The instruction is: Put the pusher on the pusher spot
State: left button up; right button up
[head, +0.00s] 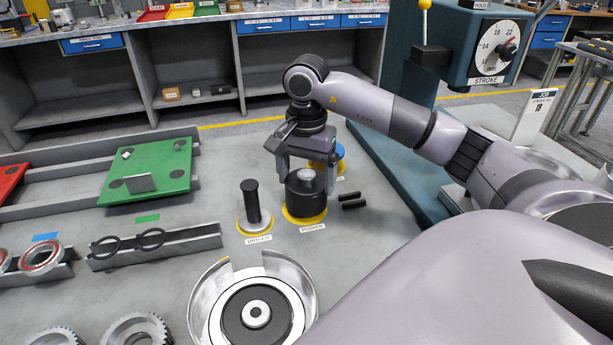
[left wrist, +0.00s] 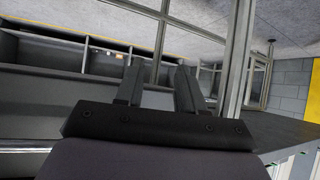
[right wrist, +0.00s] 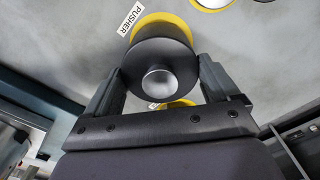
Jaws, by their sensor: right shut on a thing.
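The pusher (head: 306,198) is a dark upright cylinder with a silver knob on top. My right gripper (head: 308,180) points down from above and is shut on it, one finger on each side. The yellow-ringed pusher spot (head: 304,223) shows under the pusher's front edge, behind the PUSHER label (head: 312,228). I cannot tell whether the pusher touches the spot or hangs just above it. In the right wrist view the pusher (right wrist: 160,66) is between the fingers, with the yellow spot (right wrist: 163,20) partly hidden beneath it. My left gripper (left wrist: 160,88) is open and empty, away from the table.
The driver (head: 252,205) stands on its own yellow spot to the left. Two black bars (head: 352,200) lie to the right, and a blue-topped part (head: 338,155) is behind the gripper. A silver round housing (head: 212,295) is in front. The press (head: 480,60) stands at the right.

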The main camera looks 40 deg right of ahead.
jog(key=shift+f, duration=0.55)
jog(key=shift+f, duration=0.15)
jog(key=o, duration=0.9)
